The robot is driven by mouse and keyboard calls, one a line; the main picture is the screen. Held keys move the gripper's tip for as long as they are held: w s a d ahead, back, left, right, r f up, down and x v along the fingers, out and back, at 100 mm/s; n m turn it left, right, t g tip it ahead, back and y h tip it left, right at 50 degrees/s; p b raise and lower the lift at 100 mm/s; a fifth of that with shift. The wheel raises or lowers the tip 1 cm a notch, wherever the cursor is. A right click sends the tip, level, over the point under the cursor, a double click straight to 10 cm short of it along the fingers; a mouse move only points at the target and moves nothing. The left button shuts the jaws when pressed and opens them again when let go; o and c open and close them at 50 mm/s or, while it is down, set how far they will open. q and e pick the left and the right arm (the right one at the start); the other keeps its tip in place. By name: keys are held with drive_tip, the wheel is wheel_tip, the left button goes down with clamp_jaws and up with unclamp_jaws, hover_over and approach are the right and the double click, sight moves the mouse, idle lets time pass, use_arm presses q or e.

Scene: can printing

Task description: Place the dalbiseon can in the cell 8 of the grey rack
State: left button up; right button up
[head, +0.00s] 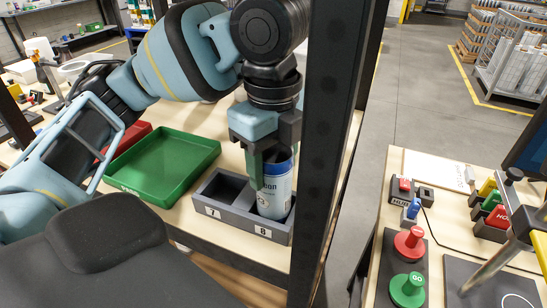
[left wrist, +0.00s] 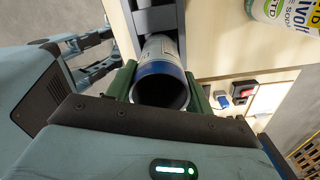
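The grey rack (head: 222,217) stands on the wooden table, with labels 7 and 8 on its front. A blue-and-white can (head: 275,195) stands upright with its lower part inside cell 8; only a few letters of its print show. My left gripper (head: 272,158) comes down from above with its green fingers on either side of the can's upper part, and seems shut on it. In the left wrist view the can (left wrist: 161,72) sits between both fingers, its dark round end towards the camera, with part of the rack (left wrist: 155,18) beyond. Cell 7 looks empty. My right gripper is not in view.
A green tray (head: 165,165) lies left of the rack, with a red tray (head: 128,137) behind it. A dark post (head: 333,130) stands close to the right of the rack. Another table with red and green buttons (head: 408,243) is farther right. Another can (left wrist: 278,20) shows in the left wrist view.

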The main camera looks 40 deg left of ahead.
use_arm(q)
drive_tip(key=o, duration=0.5)
drive_tip(key=shift+c, duration=0.2)
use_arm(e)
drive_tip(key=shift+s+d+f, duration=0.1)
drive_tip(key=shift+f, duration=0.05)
use_arm(q)
drive_tip(key=shift+r, duration=0.1)
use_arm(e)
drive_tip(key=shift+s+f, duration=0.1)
use_arm(q)
drive_tip(key=shift+r, duration=0.25)
wheel_tip(320, 180, up, 7)
drive_tip(key=shift+f+p, duration=0.15)
drive_tip(key=shift+p, duration=0.75)
drive_tip(key=shift+r, duration=0.3)
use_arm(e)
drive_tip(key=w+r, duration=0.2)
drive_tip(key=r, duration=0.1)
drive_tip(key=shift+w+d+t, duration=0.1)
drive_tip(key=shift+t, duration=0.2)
